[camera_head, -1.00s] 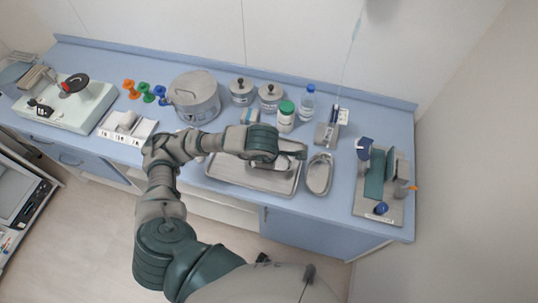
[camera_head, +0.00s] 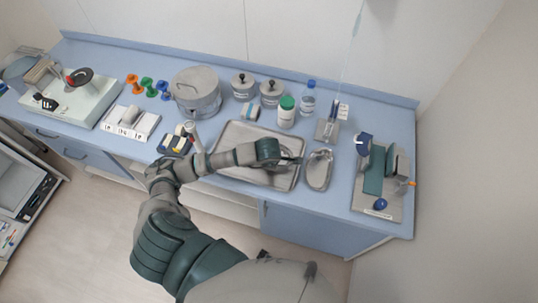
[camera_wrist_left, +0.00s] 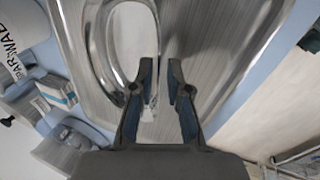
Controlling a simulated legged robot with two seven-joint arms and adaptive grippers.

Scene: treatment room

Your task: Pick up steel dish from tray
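The steel tray (camera_head: 240,135) lies on the blue counter. A shiny steel dish with a rounded rim sits in it and shows in the left wrist view (camera_wrist_left: 130,35). In the head view my left gripper (camera_head: 297,160) reaches over the tray's right part and hides much of the dish. In the left wrist view my left gripper (camera_wrist_left: 161,78) has its two fingers apart, with the dish's rim at the gap between them. Whether a finger touches the rim cannot be told. My right gripper is not in view.
A kidney-shaped steel basin (camera_head: 319,172) stands just right of the tray. A green-capped jar (camera_head: 286,113), a blue-capped bottle (camera_head: 308,100) and lidded canisters (camera_head: 271,93) stand behind. A large pot (camera_head: 196,93) is behind left; a board with holders (camera_head: 380,195) is far right.

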